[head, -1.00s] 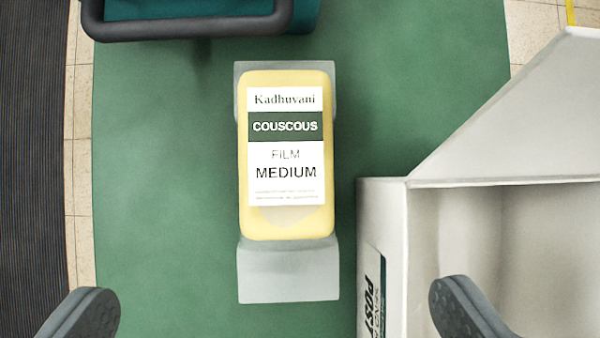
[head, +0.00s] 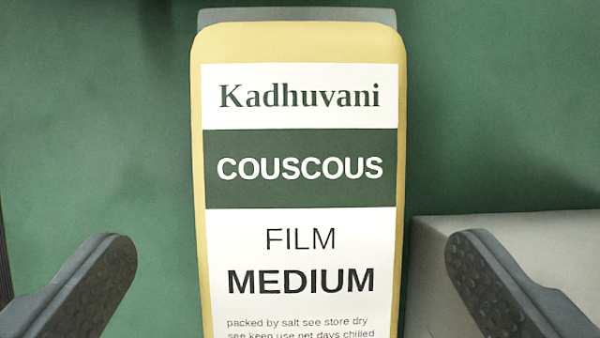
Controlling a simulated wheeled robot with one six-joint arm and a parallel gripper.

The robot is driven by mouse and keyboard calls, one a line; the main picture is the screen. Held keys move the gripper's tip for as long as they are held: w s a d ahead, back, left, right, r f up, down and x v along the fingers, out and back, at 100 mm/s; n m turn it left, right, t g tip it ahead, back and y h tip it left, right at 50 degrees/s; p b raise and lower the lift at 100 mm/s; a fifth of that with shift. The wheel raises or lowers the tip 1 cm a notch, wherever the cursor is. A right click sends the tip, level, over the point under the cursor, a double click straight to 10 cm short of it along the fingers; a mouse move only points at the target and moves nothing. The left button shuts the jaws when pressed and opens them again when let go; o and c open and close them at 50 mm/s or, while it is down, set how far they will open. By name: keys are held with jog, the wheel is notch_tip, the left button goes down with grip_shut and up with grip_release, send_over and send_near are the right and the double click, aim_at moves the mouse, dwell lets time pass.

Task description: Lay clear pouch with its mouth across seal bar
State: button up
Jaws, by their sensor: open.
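The clear pouch (head: 400,110) shows yellow couscous inside and a white and green label reading Kadhuvani, couscous, film, medium. It lies flat on the green surface, long side running up and down the picture, and its lower end is cut off by the frame. A grey end flap (head: 290,16) shows at its top. My gripper (head: 290,265) is open, one finger on each side of the pouch, with a gap on both sides. It holds nothing. I do not see the seal bar as such in this view.
A pale grey box (head: 440,245) stands at the lower right, close to the pouch and partly behind my right finger. The green surface (head: 90,120) is clear to the left and at the upper right.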

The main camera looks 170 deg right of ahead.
aim_at(300, 209)
jog(key=shift+x, duration=2.3)
jog(key=shift+w+d, duration=0.15)
jog(key=shift+f, duration=0.2)
jog(key=c, duration=1.5)
